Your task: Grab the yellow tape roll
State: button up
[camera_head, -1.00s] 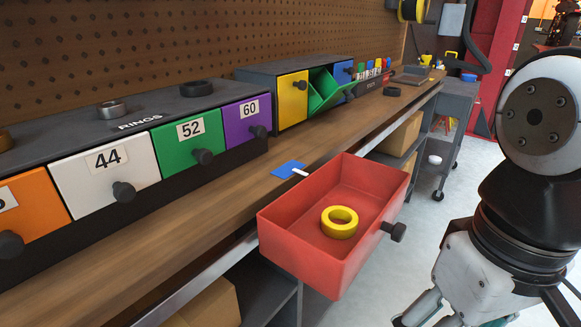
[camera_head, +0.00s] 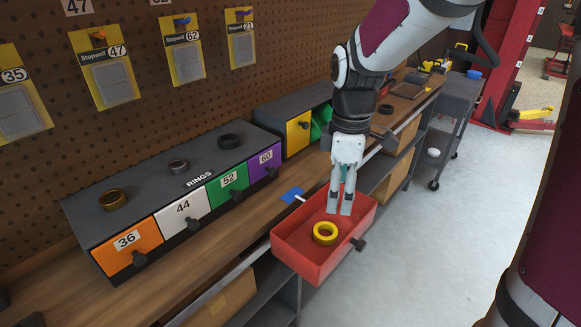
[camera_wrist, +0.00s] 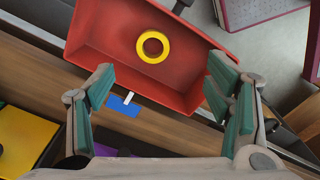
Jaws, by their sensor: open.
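The yellow tape roll (camera_head: 325,233) lies flat inside the open red drawer (camera_head: 296,262). In the wrist view the tape roll (camera_wrist: 153,46) shows as a full ring on the floor of the red drawer (camera_wrist: 92,50), beyond my fingertips and roughly centred between them. My gripper (camera_head: 340,208) points down over the drawer, just behind and above the roll, apart from it. In the wrist view my gripper (camera_wrist: 162,82) is open, with its two green-padded fingers wide apart and nothing between them.
The rings cabinet (camera_head: 196,180) with numbered drawers stands on the bench at left. A second cabinet (camera_head: 285,112) with a yellow drawer is behind my arm. A blue card (camera_head: 291,195) lies by the drawer's back edge. The drawer's black knob (camera_head: 359,244) sticks out front right.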

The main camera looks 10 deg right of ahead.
jog(key=n, duration=0.1)
send_over(325, 230)
jog(key=d, duration=0.1)
jog(key=f, duration=0.8)
jog(key=shift+s+f, duration=0.3)
jog(key=shift+s, duration=0.1)
jog(key=shift+w+a+f+b, duration=0.1)
jog(key=shift+w+a+f, duration=0.05)
jog(key=shift+f, duration=0.75)
jog(key=shift+w+a+f+b, duration=0.1)
jog(key=shift+a+f+b, duration=0.1)
jog(key=shift+f, duration=0.65)
jog(key=shift+w+a+f+b, duration=0.1)
jog(key=shift+w+a+f, duration=0.05)
jog(key=shift+f, duration=0.75)
jog(key=c, duration=1.2)
